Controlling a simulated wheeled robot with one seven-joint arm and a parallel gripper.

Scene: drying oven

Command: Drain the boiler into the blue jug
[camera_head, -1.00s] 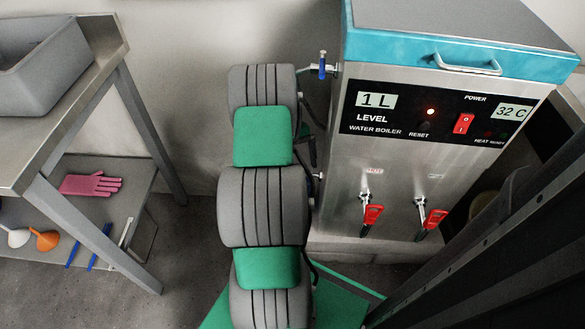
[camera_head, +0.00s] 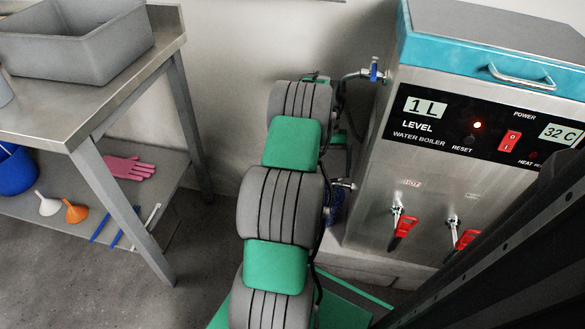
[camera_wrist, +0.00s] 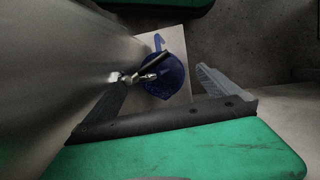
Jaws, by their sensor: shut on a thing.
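The steel water boiler (camera_head: 365,215) stands at the right in the head view, its panel reading 1 L and 32 C. The blue jug (camera_wrist: 165,75) shows in the wrist view between my two fingers, its handle toward the top. In the head view a bit of the jug (camera_head: 336,206) shows behind my arm. A metal drain tap (camera_wrist: 140,76) with a dark lever juts from the boiler's side, overlapping the jug in the wrist view.
Two red-handled taps (camera_head: 403,232) are on the boiler's front. A blue-handled valve (camera_head: 374,70) is at its upper side. A steel table (camera_head: 140,75) at the left holds a grey basin; its lower shelf bears a pink glove (camera_head: 128,168), funnels and a blue bucket (camera_head: 14,172).

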